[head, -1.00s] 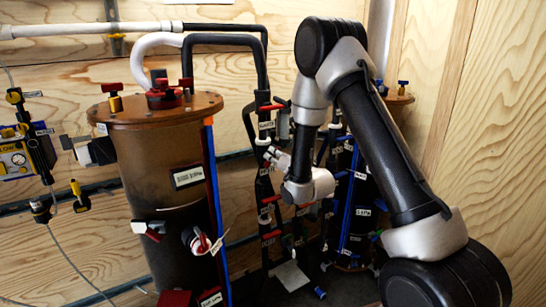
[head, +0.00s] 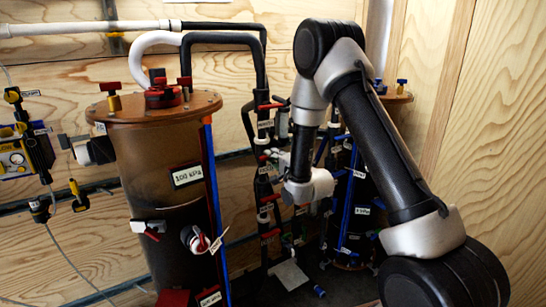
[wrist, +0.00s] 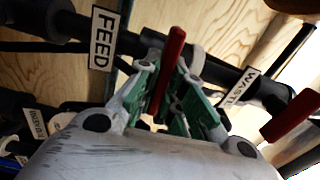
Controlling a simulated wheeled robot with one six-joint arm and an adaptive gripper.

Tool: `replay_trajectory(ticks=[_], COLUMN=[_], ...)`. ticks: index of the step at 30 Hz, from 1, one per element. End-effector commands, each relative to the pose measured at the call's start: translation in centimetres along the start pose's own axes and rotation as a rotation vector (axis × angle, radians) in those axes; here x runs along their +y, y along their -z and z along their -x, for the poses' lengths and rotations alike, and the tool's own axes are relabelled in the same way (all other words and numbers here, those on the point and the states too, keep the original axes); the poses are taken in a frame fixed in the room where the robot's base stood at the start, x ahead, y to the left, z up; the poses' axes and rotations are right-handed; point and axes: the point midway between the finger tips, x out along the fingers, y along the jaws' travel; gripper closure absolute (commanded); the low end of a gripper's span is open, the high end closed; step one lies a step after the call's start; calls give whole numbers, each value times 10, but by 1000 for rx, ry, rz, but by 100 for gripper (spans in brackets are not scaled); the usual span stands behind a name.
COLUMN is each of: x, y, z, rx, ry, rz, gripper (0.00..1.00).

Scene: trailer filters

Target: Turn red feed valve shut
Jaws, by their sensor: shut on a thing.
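The red feed valve handle (wrist: 170,66) stands between my fingers in the wrist view, beside the white FEED label (wrist: 103,38). It lies roughly crosswise to the dark pipe. My gripper (wrist: 166,92) is shut on this handle, with its green pads on both sides. In the head view my gripper (head: 277,158) is at the dark vertical pipes right of the big brown tank. The handle it holds cannot be made out there.
A second red handle (wrist: 289,117) is at right in the wrist view, near the WASTE label (wrist: 241,87). The brown tank (head: 160,200) with its pale hose (head: 152,42) stands left of the pipes. A yellow gauge unit (head: 14,158) is at far left. Wooden walls close the space behind.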

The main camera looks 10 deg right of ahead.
Motion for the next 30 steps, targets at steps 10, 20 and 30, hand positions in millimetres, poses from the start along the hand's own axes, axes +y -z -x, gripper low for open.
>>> replay_trajectory(ticks=[10, 20, 30], x=[1, 1, 1], y=[1, 1, 1], z=[0, 0, 0], rx=[3, 3, 2], ry=[0, 0, 0], rz=[-69, -72, -70], gripper=[100, 100, 68])
